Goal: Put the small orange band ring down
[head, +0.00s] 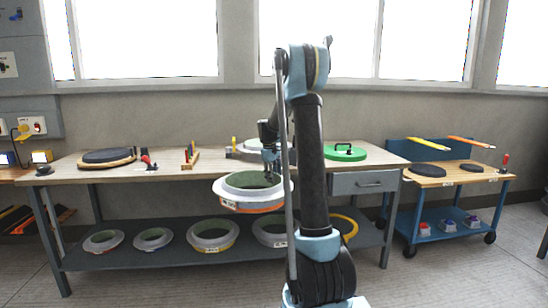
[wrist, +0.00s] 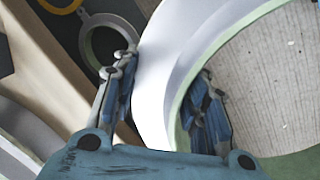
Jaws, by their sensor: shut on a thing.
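The orange band ring (head: 233,190) is a pale flanged ring with a green inside and an orange band low on its side. It hangs in front of the workbench's front edge, roughly level. My gripper (head: 270,172) is shut on its rim on the far side. In the wrist view my gripper (wrist: 168,88) has one finger outside and one inside the ring's wall (wrist: 165,75). Floor shows through the ring's opening. Part of the ring's right side is hidden behind my arm in the head view.
The workbench (head: 70,170) carries a black disc (head: 107,157), a pale ring (head: 243,152) and a green lid (head: 345,153). Several rings, one yellow-banded (head: 213,236), lie on its lower shelf (head: 120,262). A blue cart (head: 400,205) stands right. The bench top left of centre has free room.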

